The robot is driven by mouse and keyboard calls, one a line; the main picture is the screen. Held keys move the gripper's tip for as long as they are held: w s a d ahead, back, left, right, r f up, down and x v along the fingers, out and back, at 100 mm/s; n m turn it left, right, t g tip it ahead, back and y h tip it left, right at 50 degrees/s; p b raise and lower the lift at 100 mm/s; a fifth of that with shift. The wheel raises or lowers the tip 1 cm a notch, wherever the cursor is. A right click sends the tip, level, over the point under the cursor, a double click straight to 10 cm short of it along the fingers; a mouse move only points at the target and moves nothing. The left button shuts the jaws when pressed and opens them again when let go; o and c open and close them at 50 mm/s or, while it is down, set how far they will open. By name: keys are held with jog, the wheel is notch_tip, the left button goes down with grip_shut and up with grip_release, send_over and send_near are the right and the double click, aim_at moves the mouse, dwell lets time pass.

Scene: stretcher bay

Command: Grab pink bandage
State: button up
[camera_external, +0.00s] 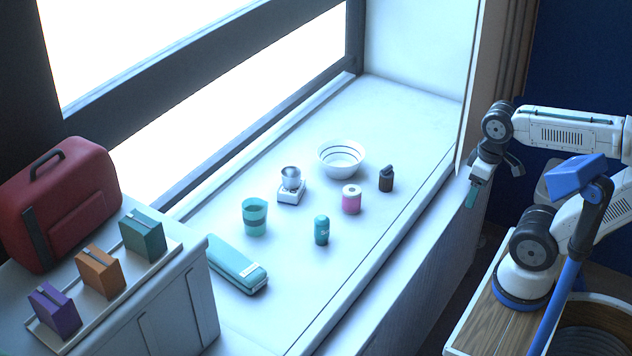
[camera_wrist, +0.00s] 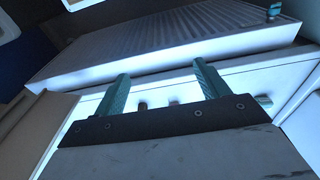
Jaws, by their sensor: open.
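The pink bandage (camera_external: 351,200) is a small pink roll with a white top, standing upright on the white window ledge in the external view. A dark bottle stands to its right and a white bowl stands behind it. My gripper (camera_external: 474,190) is off the ledge to the right, apart from the bandage, with its teal fingers pointing down. In the wrist view my gripper (camera_wrist: 158,88) shows two teal fingers spread wide with nothing held between them. Small objects beyond the fingers there are too dim to identify, so I cannot tell whether the bandage is among them.
On the ledge (camera_external: 300,310) stand the bowl (camera_external: 341,160), dark bottle (camera_external: 386,179), small scale (camera_external: 291,190), teal cup (camera_external: 254,217), teal canister (camera_external: 321,230) and teal case (camera_external: 237,264). A red bag (camera_external: 62,205) and three coloured boxes sit at left. The ledge's front strip is clear.

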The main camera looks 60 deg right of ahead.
dwell(0.7)
jog(key=w+a+f+m+g+y, duration=0.1)
jog(key=w+a+f+m+y, duration=0.2)
jog(key=w+a+m+y, duration=0.25)
jog(key=m+t+y, duration=0.3)
jog(key=m+t, duration=0.7)
jog(key=m, duration=1.3)
send_near(346, 194)
jog(key=shift+w+a+f, duration=0.25)
jog(key=shift+w+f, duration=0.8)
jog(key=shift+f, duration=0.2)
jog(key=x, duration=0.7)
jog(key=shift+w+d, duration=0.1)
jog(key=shift+w, duration=0.35)
jog(key=c, duration=1.1)
